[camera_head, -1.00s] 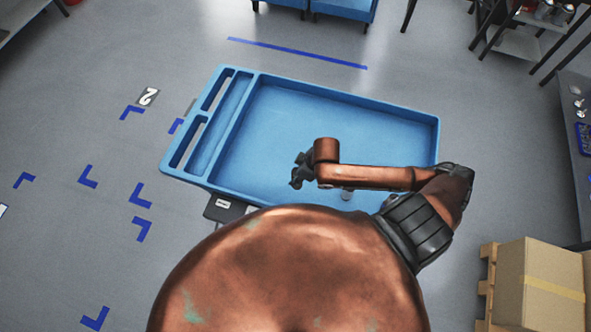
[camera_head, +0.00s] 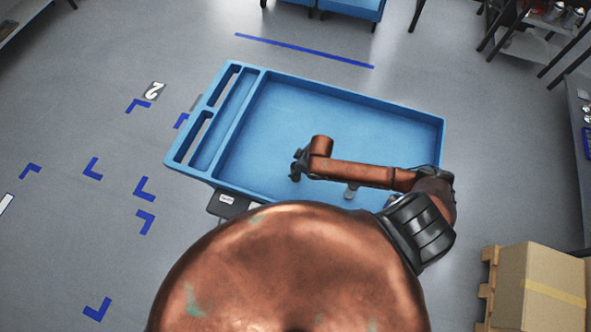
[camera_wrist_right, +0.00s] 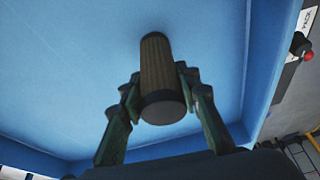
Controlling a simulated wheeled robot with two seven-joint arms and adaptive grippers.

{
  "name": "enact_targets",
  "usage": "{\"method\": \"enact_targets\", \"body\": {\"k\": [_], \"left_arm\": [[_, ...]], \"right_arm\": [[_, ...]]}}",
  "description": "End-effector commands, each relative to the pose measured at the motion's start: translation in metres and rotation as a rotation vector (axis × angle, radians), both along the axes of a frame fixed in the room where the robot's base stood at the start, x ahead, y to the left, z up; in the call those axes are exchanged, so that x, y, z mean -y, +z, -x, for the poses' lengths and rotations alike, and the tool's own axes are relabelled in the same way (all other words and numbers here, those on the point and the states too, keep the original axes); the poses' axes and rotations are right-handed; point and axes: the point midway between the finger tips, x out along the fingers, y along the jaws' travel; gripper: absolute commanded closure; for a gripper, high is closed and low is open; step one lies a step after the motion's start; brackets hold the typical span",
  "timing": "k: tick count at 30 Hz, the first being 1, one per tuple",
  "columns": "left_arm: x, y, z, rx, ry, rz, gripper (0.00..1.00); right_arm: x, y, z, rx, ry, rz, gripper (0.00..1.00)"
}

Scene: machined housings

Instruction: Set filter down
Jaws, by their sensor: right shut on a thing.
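The filter (camera_wrist_right: 157,65) is a brown ribbed cylinder with dark end caps, seen in the right wrist view. My right gripper (camera_wrist_right: 158,88) is shut on it, with fingers on both sides near its close end. Behind it is the blue floor of a large tray-topped cart (camera_head: 272,100). In the head view my right gripper (camera_head: 297,165) is over the cart's big compartment; the filter cannot be made out there. I cannot tell whether the filter touches the tray floor. My left gripper is not in view.
The cart's raised rim (camera_head: 350,91) surrounds the big compartment, with narrow slots on its left side. Cardboard boxes (camera_head: 552,285) stand on a pallet at the lower right. The big compartment's far part is clear.

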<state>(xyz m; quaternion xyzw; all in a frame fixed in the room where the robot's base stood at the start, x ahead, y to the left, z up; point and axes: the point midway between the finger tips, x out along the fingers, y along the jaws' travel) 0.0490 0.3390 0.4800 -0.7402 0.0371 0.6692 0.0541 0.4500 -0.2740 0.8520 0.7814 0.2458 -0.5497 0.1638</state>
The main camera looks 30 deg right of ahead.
Motion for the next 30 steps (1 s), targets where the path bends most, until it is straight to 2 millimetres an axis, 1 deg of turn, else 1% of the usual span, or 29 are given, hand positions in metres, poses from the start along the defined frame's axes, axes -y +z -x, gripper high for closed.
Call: {"method": "enact_targets", "body": {"k": [5, 6, 13, 20, 23, 26, 30], "left_arm": [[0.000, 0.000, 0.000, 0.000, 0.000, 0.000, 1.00], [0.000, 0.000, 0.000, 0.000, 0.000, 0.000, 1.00], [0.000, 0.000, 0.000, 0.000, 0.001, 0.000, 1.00], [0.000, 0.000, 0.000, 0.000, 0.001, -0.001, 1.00], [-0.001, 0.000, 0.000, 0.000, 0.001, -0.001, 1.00], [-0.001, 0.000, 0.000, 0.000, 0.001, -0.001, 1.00], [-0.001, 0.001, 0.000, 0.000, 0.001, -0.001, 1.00]], "right_arm": [[0.000, -0.002, 0.000, 0.000, -0.001, 0.000, 1.00], [0.000, -0.002, 0.000, 0.000, -0.001, 0.000, 0.68], [0.000, -0.002, 0.000, -0.001, -0.001, 0.000, 0.52], [0.000, -0.002, 0.000, -0.001, -0.001, 0.000, 0.52], [0.000, 0.001, 0.000, 0.000, 0.000, 0.000, 0.52], [0.003, 0.011, 0.003, 0.001, -0.001, -0.001, 0.52], [0.009, 0.036, 0.010, 0.001, 0.001, 0.003, 0.52]]}}
